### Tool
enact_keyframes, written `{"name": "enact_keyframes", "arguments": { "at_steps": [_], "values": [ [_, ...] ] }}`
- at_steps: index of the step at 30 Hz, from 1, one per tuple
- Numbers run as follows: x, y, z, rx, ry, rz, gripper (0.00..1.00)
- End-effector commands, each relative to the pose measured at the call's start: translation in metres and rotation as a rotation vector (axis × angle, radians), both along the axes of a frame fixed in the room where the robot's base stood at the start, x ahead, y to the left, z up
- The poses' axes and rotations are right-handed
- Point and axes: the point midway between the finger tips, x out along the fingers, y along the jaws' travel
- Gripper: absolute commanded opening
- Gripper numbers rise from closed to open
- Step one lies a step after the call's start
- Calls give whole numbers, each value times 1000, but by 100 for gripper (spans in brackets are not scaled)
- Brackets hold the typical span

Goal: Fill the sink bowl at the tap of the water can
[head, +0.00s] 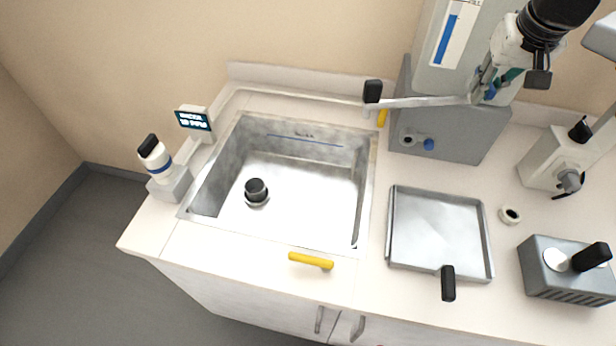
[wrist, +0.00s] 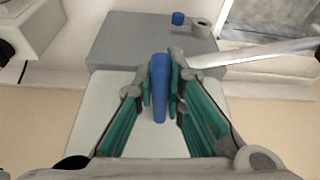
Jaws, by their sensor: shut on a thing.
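The sink bowl (head: 300,209) is a steel basin set in the white counter, with a blue line on its back wall. No water shows in it. A black-topped plug (head: 256,190) stands on its floor. The water can (head: 428,73) is pale, with a blue gauge strip, on a grey stand (head: 468,138) right of the sink. My gripper (head: 487,91) is at the can's front right. In the wrist view its teal fingers are shut on a blue lever (wrist: 160,85). A metal spout-like bar (head: 425,102) runs left from there toward the sink's back right corner.
A small display (head: 195,120) and a white device (head: 155,155) stand left of the sink. A yellow bar (head: 310,261) lies at the front.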

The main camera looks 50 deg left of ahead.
Motion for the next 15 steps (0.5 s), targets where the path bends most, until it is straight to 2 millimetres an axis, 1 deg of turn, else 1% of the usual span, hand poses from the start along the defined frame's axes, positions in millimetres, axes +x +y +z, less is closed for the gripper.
{"name": "enact_keyframes", "arguments": {
  "at_steps": [1,4,10,15],
  "values": [
    [4,-2,-1,2,-3,14,0],
    [5,-3,-1,1,-4,52,0],
    [7,-6,0,1,-4,123,0],
    [6,-5,1,1,-5,142,0]
  ]
}}
